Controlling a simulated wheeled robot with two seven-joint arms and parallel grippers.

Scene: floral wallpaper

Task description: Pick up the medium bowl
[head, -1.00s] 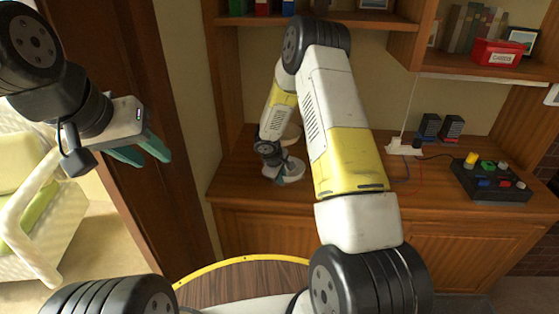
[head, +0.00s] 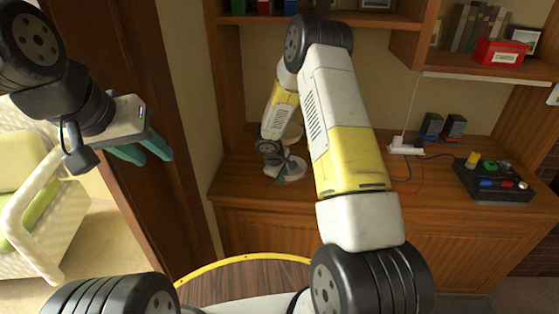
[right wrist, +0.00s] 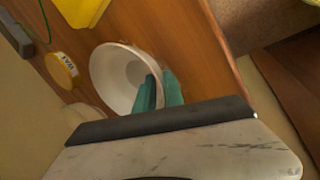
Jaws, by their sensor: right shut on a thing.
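A white bowl, which I take to be the medium bowl (right wrist: 112,70), stands on the wooden counter in the right wrist view. My right gripper (right wrist: 160,90) is shut on its near rim, one teal finger inside and one outside. In the head view the bowl (head: 293,174) shows below my right gripper (head: 277,168), partly covered by it. My left gripper (head: 143,149) hangs open and empty at the left, in front of the dark wood door frame.
A yellow-lidded container marked WAX (right wrist: 62,68) stands close to the bowl. A black control box (head: 494,182) and a white power strip (head: 405,149) lie further right on the counter (head: 240,190). Shelves (head: 370,19) hang above.

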